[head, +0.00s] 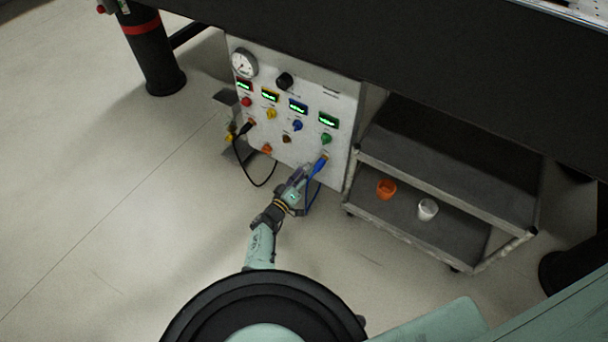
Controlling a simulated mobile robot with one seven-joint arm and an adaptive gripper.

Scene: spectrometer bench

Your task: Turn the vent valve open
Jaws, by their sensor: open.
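A white control panel (338,170) stands under the bench. Smaller red (247,102), yellow (271,114), blue (298,125) and green (326,139) knobs sit below the lit displays. The labels are too small to read, so I cannot tell which part is the vent valve. My gripper (304,172) is open at the panel's lower right, close to a blue plug (319,165). I cannot tell whether they touch. My gripper is well below the black knob.
A grey cart (415,167) to the right holds an orange cup (386,188) and a white cup (428,209). The dark bench overhangs the panel. Floor to the left is clear.

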